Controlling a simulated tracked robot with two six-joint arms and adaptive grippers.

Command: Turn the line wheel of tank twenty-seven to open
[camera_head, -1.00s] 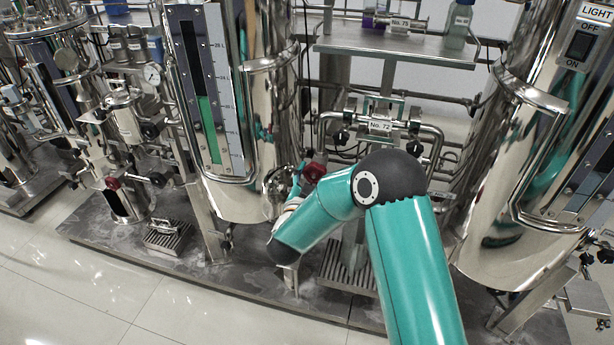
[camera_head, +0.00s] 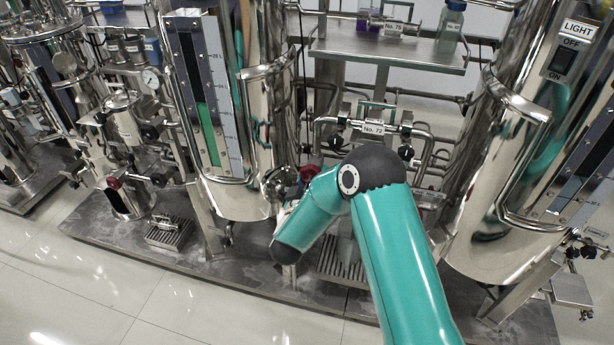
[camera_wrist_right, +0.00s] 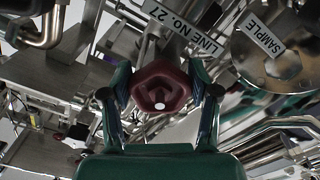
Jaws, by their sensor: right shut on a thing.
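The dark red line wheel (camera_wrist_right: 161,85) sits in the middle of the right wrist view, under a label (camera_wrist_right: 183,25) reading LINE No. 27. My right gripper (camera_wrist_right: 160,98) has its two fingers on either side of the wheel and is shut on it. In the head view a red wheel (camera_head: 309,173) shows beside the middle tank's lower right side, just past my teal right forearm. My right gripper is mostly hidden there behind the forearm. I cannot read the wheel's open or shut position. My left gripper is in neither view.
A SAMPLE label (camera_wrist_right: 264,40) is fixed to a round metal part close right of the wheel. The middle steel tank (camera_head: 245,200) and the right tank (camera_head: 480,255) flank my arm. Pipes and a No. 72 label (camera_head: 373,128) lie behind. The tiled floor (camera_head: 120,290) in front is clear.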

